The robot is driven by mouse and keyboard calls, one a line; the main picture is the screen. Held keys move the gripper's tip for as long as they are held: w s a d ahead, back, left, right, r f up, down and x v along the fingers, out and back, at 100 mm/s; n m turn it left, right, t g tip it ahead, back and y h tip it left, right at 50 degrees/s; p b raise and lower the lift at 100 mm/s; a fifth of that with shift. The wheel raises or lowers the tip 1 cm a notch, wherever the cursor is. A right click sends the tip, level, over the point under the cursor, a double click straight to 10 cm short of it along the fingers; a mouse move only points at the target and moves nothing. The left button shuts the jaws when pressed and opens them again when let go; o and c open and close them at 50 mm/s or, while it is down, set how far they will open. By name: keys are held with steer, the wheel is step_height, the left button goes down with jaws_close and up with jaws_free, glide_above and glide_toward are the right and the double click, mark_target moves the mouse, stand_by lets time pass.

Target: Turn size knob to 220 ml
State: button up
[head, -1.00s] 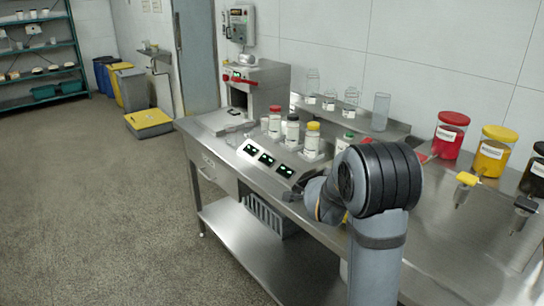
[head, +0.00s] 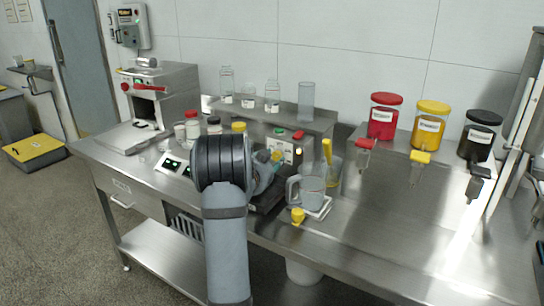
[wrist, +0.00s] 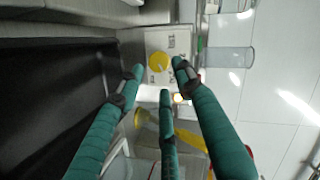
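The size knob looks like a round yellow disc (wrist: 159,62) on a white panel with small printed labels (wrist: 157,42) in the wrist view. The labels are too small to read, and I cannot make out the knob's setting. My gripper (wrist: 160,77) has three teal fingers spread apart. Two fingertips lie on either side of the knob in the picture and the third is below it. I cannot tell whether any fingertip touches it. In the head view my gripper (head: 262,157) is in front of the machine's white panel (head: 289,152), and my arm hides part of the machine.
Red (head: 384,116), yellow (head: 430,124) and black (head: 480,133) dispensers stand farther right. A rear shelf (head: 318,122) holds glassware. The front right bench is clear.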

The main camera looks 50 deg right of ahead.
mark_target(276, 156)
steer(key=p+x, duration=0.1)
steer(key=x, duration=0.3)
steer(key=shift+w+d+f, duration=0.1)
steer(key=shift+w+d, duration=0.15)
steer(key=shift+d, duration=0.05)
steer(key=c, duration=0.7)
steer(key=shift+c, duration=0.7)
